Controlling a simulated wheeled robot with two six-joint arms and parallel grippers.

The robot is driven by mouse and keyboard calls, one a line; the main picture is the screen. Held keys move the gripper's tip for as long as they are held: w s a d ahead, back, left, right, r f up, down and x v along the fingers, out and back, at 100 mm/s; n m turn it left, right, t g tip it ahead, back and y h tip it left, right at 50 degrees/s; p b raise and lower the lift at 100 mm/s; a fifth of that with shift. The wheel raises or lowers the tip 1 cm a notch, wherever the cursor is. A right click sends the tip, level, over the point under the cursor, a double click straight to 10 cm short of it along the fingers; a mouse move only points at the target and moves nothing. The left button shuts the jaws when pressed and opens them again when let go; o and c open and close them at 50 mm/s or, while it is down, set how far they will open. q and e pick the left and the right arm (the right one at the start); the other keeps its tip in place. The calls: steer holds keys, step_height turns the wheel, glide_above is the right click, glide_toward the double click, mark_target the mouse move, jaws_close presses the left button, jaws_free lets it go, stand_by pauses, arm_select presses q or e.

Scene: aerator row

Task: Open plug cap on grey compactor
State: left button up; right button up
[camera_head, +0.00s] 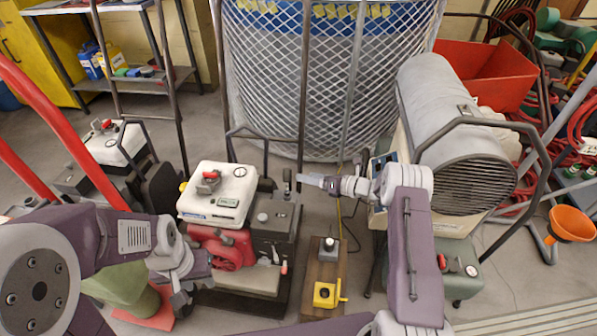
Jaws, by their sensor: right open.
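The machine in the middle, with a dark grey body (279,222), white tank (222,187) and red engine part (232,250), looks like the compactor. A red-and-grey cap (208,180) sits on its tank, and a round grey knob (262,217) on its body. I cannot tell which part is the plug cap. My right gripper (305,181) is open and empty, pointing left, just right of a short upright lever (287,180); whether they touch is unclear. My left gripper (186,300) is low, left of the machine's base, its jaws too small and dark to read.
A similar white-topped machine (117,142) stands behind left. A wooden board (325,272) with a yellow part (325,294) lies right of the compactor. A large grey heater (445,110) stands right, a mesh-wrapped container (330,80) behind. Red bars (60,130) cross the left side.

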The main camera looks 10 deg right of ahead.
steer(key=shift+s+d+r, duration=0.1)
steer(key=shift+s+d, duration=0.3)
